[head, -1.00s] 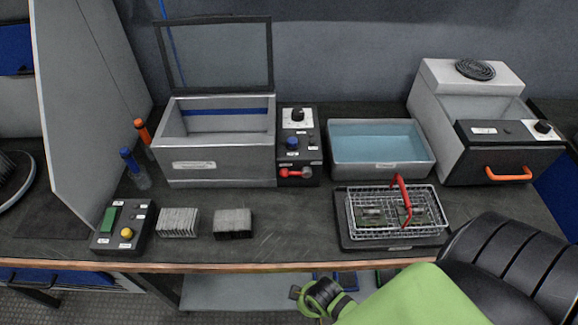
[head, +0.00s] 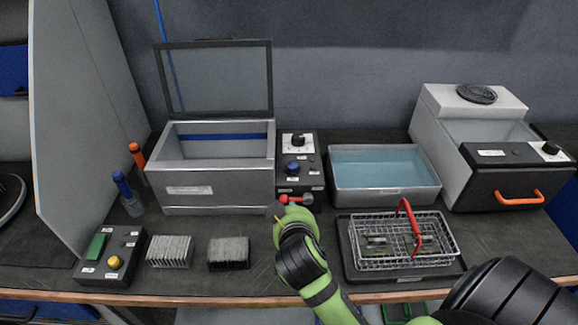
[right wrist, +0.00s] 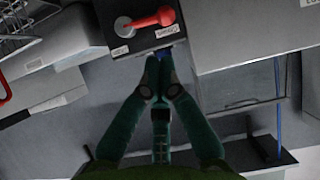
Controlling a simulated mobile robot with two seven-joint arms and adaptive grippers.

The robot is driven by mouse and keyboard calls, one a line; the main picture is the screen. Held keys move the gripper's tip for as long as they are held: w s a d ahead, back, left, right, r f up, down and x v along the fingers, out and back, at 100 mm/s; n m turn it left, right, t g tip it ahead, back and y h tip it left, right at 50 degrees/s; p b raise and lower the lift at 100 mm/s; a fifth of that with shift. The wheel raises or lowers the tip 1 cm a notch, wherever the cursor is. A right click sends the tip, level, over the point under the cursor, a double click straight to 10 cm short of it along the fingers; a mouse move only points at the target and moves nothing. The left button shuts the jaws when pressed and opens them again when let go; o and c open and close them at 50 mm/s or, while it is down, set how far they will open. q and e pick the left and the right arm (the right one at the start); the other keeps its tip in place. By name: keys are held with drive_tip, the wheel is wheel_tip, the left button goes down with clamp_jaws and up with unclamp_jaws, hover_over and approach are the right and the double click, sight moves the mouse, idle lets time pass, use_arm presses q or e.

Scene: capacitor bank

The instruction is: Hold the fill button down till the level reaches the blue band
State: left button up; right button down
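The open grey tank (head: 190,195) stands at the back left, its lid raised. A blue band (head: 225,136) runs along its inner back wall; no liquid surface is clear inside. The black control panel (head: 312,160) beside it has a white dial, a blue button (head: 292,168) and a red lever (head: 296,199). My right gripper (head: 278,212) is just in front of the panel, near the lever. In the right wrist view its fingertips (right wrist: 158,57) are together, with a little blue at the tips; contact cannot be told. The lever (right wrist: 150,19) also shows there. My left gripper is out of view.
A water-filled tray (head: 385,200) and a wire basket (head: 455,235) with a red handle lie to the right. A grey machine (head: 430,125) with an orange handle stands beyond. A button box (head: 125,265) and two finned blocks (head: 229,253) sit front left.

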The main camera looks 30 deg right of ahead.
drive_tip(key=w+d+r+m+t+h, duration=0.1)
drive_tip(key=w+r, duration=0.3)
drive_tip(key=r, duration=0.4)
drive_tip(key=shift+w+d+m+t+h, duration=0.2)
drive_tip(key=shift+m+t+h, duration=0.3)
drive_tip(key=shift+t+h, duration=0.2)
drive_tip(key=p, duration=0.2)
hover_over(293, 167)
drive_tip(key=a, duration=0.2)
drive_tip(key=shift+s+f, duration=0.25)
drive_tip(key=shift+f, duration=0.85)
drive_tip(key=f, duration=0.2)
drive_tip(key=shift+w+d+f, duration=0.1)
drive_tip(key=shift+d+f, duration=0.1)
drive_tip(key=shift+f, duration=0.95)
